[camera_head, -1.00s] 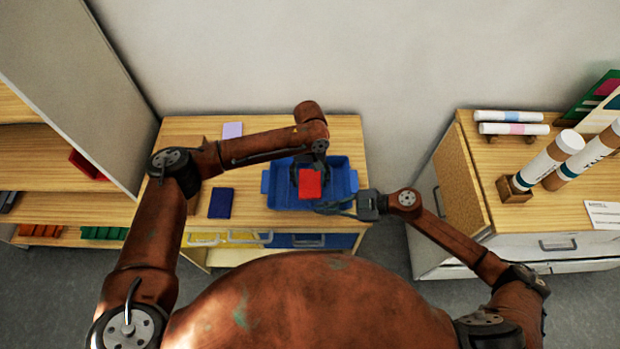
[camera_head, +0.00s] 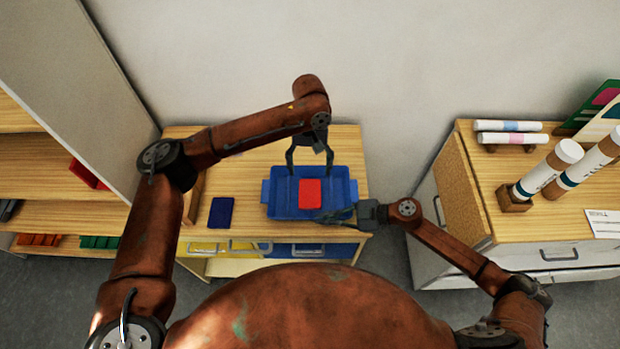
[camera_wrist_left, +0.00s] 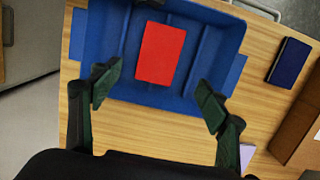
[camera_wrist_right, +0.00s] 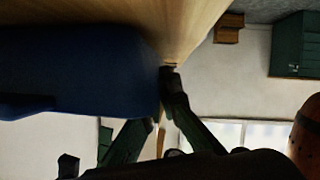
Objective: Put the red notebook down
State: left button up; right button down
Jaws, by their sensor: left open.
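The red notebook (camera_head: 311,193) lies flat inside the blue tray (camera_head: 352,190) on the wooden table. The left wrist view shows the notebook (camera_wrist_left: 160,54) resting on the ridged floor of the tray (camera_wrist_left: 104,22). My left gripper (camera_head: 308,172) is open and empty over the tray's back edge, with its fingers apart and clear of the notebook. My right gripper (camera_head: 328,216) is at the tray's front right corner. In the right wrist view its fingers (camera_wrist_right: 158,105) are beside the dark blue tray wall (camera_wrist_right: 80,70); whether they clasp the rim is unclear.
A dark blue notebook (camera_head: 221,211) lies on the table left of the tray; it also shows in the left wrist view (camera_wrist_left: 289,63). A lilac item (camera_wrist_left: 246,155) is partly hidden near the left gripper. A cabinet (camera_head: 470,190) with large tubes (camera_head: 548,168) stands at right, shelves (camera_head: 50,160) at left.

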pick_arm(q)
jog(key=shift+w+r, duration=0.2)
jog(key=shift+r, duration=0.9)
pick_arm(e)
jog(key=c, duration=2.1)
grip_release()
jog(key=v, duration=1.2)
jog(key=shift+d+f, duration=0.1)
